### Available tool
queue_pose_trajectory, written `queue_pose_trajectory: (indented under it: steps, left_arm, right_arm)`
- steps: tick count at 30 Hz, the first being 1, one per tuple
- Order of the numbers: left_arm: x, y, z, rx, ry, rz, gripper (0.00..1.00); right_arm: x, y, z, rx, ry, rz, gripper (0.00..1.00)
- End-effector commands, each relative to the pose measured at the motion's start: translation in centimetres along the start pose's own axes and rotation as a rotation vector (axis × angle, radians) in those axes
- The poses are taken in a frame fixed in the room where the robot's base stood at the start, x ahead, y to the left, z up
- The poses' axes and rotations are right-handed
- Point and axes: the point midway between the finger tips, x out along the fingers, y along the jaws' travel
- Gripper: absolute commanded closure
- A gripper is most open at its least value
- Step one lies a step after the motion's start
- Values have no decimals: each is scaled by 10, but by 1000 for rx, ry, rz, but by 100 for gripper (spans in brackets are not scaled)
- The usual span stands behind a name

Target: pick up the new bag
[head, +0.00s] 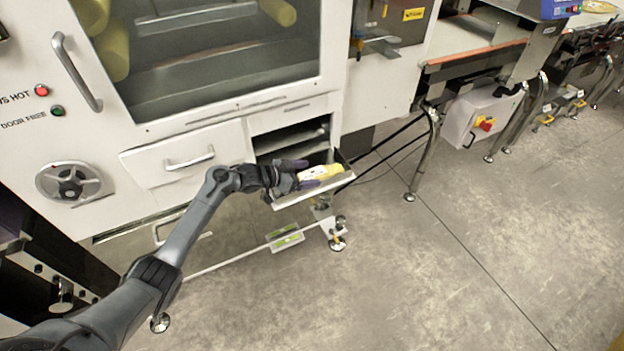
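A yellow and white bag (323,172) lies in the small open tray (318,192) that juts from the front of the white machine. My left gripper (304,174) is at the left end of the bag. Its two dark purple-tipped fingers are spread apart, one on the far side and one on the near side of the bag's left end. I cannot tell whether they touch the bag. The gripper hides part of the tray and possibly the bag's left end. My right gripper is out of view.
An open dark slot (290,138) is above the tray. A closed drawer (188,160) with a handle is to the left. A low frame with a green-and-white label (286,238) and a foot is below the tray. The conveyor (475,52) is at the upper right. Floor on the right is clear.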

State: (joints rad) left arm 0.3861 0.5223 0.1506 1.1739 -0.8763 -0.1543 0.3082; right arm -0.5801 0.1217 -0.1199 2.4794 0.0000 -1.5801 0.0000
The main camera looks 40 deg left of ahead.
Motion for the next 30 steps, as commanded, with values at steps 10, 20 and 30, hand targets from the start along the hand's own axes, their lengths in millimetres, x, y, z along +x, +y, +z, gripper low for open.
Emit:
queue_pose_trajectory:
  steps: [10, 20, 30]
  left_arm:
    - [0, 0, 0, 0, 0, 0, 73]
    - [-1, 0, -2, 1, 2, -1, 87]
    - [-10, -2, -23, 3, 3, -1, 87]
  right_arm:
    - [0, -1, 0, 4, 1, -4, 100]
    - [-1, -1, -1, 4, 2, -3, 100]
    - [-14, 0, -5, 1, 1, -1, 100]
